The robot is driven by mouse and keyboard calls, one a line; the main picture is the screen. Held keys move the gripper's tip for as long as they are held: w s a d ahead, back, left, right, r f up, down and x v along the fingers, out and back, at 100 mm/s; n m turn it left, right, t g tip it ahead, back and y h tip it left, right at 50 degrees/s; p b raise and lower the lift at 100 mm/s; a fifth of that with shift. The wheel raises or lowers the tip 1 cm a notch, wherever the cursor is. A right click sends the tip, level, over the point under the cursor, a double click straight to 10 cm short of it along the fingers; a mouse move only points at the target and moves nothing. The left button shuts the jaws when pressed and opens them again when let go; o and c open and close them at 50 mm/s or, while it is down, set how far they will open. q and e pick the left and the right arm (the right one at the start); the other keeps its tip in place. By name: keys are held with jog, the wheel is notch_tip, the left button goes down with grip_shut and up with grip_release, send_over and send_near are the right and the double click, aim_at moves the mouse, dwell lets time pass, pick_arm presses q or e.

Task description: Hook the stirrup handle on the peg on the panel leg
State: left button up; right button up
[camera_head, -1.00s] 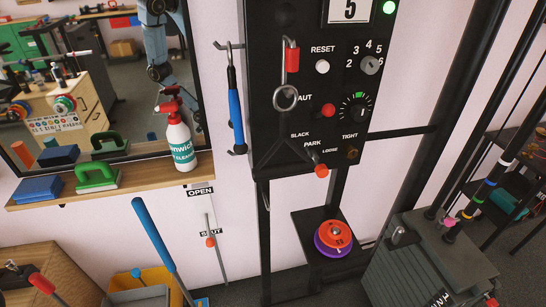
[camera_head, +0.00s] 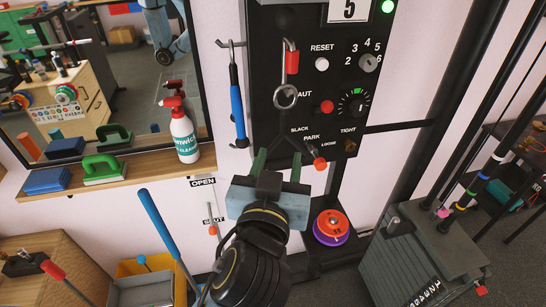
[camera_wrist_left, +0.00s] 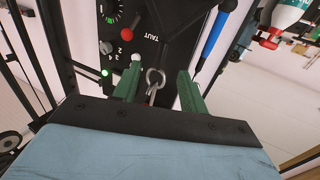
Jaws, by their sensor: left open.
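The blue-gripped handle (camera_head: 237,100), which looks like the stirrup handle, hangs upright at the left side of the black panel (camera_head: 270,70). Its top is at a grey hook-like peg (camera_head: 229,43). It also shows in the left wrist view (camera_wrist_left: 215,38). My left gripper (camera_head: 277,166) is open and empty in front of the panel's lower edge, below and right of the blue handle. In the left wrist view, a metal ring (camera_wrist_left: 155,78) on the panel shows between the open fingers (camera_wrist_left: 158,90), apart from them. The panel leg (camera_head: 335,182) is partly hidden. My right gripper is not in view.
A red lever (camera_head: 318,161) sits close to my left fingers. Orange and purple discs (camera_head: 331,228) lie on a low black stand. A grey weight stack (camera_head: 415,255) stands at right.

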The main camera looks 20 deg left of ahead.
aim_at(284, 125)
pick_arm(q)
jog(key=shift+w+a+r+p, duration=0.1)
jog(key=shift+w+a+p, duration=0.25)
jog(key=shift+w, duration=1.4)
jog(key=shift+w+a+r+p, duration=0.15)
jog(key=shift+w+a, duration=0.3)
jog(key=shift+w, duration=1.35)
jog(key=shift+w+a+r+p, duration=0.15)
jog(key=shift+w+a, duration=0.25)
jog(key=shift+w, duration=1.35)
grip_shut()
